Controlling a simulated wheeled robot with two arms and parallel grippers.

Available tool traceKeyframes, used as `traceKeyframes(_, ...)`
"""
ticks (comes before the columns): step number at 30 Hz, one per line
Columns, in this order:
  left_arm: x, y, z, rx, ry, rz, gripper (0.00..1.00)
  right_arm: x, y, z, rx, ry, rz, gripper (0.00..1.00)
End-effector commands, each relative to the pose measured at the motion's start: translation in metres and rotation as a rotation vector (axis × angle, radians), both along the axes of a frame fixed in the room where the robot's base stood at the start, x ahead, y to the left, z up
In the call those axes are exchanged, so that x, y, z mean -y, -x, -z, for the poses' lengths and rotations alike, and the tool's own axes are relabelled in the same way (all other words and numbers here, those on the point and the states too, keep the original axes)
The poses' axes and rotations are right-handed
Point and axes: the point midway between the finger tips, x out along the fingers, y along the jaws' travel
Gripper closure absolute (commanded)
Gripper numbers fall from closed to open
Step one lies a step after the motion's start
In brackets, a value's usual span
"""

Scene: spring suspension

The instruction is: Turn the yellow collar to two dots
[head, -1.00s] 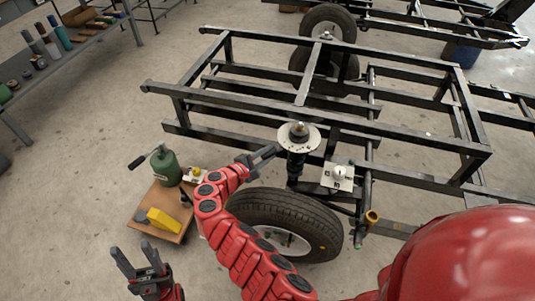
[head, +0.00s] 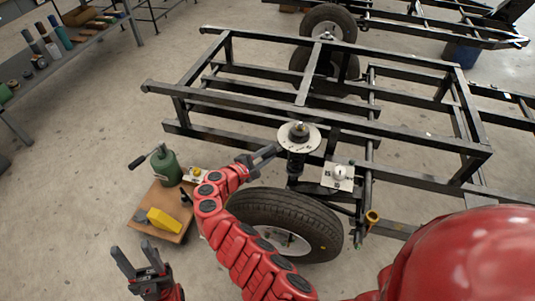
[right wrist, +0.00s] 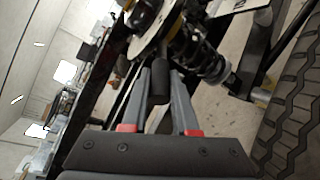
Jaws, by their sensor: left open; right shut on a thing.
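A pale round disc (head: 292,142) tops the dark spring strut (head: 295,165); the coils show in the right wrist view (right wrist: 205,52). A yellowish part (right wrist: 262,97) shows at the strut's lower end there. My right gripper (head: 275,151) is beside the disc's lower left edge. It is shut on a black cylindrical handle (right wrist: 158,85) below the disc. My left gripper (head: 133,258) is open and empty at lower left, apart from everything.
The black frame (head: 320,105) spans the middle. The near tire (head: 325,232) lies close under my right arm. A white plate (head: 330,180) with a round knob is right of the strut. A low wooden stand (head: 150,203) holds a green canister (head: 166,167) and a yellow block (head: 164,220).

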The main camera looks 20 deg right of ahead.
Motion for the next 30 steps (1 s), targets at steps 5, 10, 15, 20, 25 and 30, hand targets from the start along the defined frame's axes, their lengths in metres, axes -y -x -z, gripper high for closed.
traceKeyframes(5,0.0,0.0,0.0,0.0,0.0,0.0,0.5,0.0,0.001,0.001,-0.002,0.0,0.002,1.0)
traceKeyframes(10,0.0,0.0,0.0,0.0,0.0,0.0,0.5,0.0,0.001,0.001,-0.002,0.0,0.002,1.0)
traceKeyframes(15,0.0,0.0,-0.006,0.0,0.0,0.0,0.5,0.002,0.002,-0.001,-0.002,0.003,-0.008,1.0)
traceKeyframes(20,0.0,0.0,-0.02,0.0,0.0,0.0,0.5,0.002,0.005,-0.004,-0.001,0.002,-0.037,1.0)
traceKeyframes(25,0.0,0.0,-0.042,0.0,0.0,0.0,0.5,0.004,0.012,-0.005,-0.005,0.002,-0.09,1.0)
traceKeyframes(30,0.0,0.0,-0.063,0.0,0.0,0.0,0.5,0.008,0.02,-0.005,-0.004,0.003,-0.159,1.0)
